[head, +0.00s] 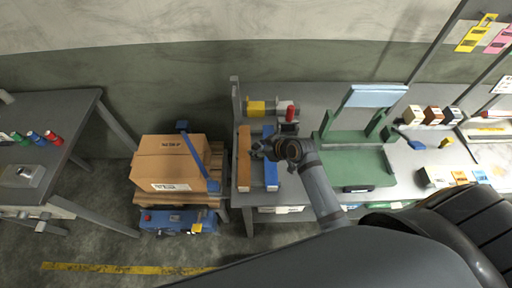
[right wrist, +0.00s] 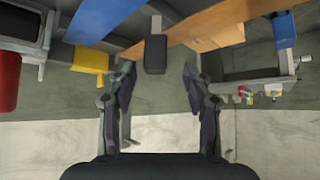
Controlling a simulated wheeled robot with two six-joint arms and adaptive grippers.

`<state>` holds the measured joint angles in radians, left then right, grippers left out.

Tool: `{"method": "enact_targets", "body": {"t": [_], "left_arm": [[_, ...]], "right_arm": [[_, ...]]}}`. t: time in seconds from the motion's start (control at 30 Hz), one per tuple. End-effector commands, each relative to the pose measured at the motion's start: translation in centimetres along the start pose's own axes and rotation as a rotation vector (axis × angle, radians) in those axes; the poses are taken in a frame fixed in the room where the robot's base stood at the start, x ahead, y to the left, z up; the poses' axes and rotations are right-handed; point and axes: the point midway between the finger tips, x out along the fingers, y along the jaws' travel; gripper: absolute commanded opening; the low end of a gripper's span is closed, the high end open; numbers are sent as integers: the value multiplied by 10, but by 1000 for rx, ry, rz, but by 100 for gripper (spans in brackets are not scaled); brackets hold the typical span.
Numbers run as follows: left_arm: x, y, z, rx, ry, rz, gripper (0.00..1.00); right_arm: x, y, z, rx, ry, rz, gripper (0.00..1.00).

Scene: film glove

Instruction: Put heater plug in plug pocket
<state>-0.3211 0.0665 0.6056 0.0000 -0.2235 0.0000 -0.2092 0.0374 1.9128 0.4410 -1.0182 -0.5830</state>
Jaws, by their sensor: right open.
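My right gripper (head: 260,150) is over the left end of the workbench, above the orange bar and the blue block. In the right wrist view its fingers (right wrist: 160,88) are apart with nothing between them. A small black block (right wrist: 155,54) with a thin grey part shows just beyond the fingertips, roughly centred between them; it may be the heater plug. It is not clearly seen in the head view, where the gripper covers that spot. I cannot tell which part is the plug pocket. My left gripper is not in view.
An orange bar (head: 244,158) and a blue block (head: 271,175) lie near the bench's left edge. A yellow block (head: 256,107) and red cylinder (head: 290,113) stand behind. A green fixture (head: 350,165) is to the right. A cardboard box (head: 168,163) stands left of the bench.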

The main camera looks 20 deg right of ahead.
Motion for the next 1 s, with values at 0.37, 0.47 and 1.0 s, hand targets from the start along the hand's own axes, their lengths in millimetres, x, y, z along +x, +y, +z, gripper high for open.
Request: {"method": "enact_targets", "body": {"t": [0.37, 0.47, 1.0], "left_arm": [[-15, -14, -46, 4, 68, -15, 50], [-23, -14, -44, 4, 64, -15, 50], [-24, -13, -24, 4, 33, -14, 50]], "right_arm": [[24, 2, 0, 1, -3, -2, 50], [39, 4, 3, 1, -2, -1, 50], [64, 4, 6, 0, -1, 0, 37]]}}
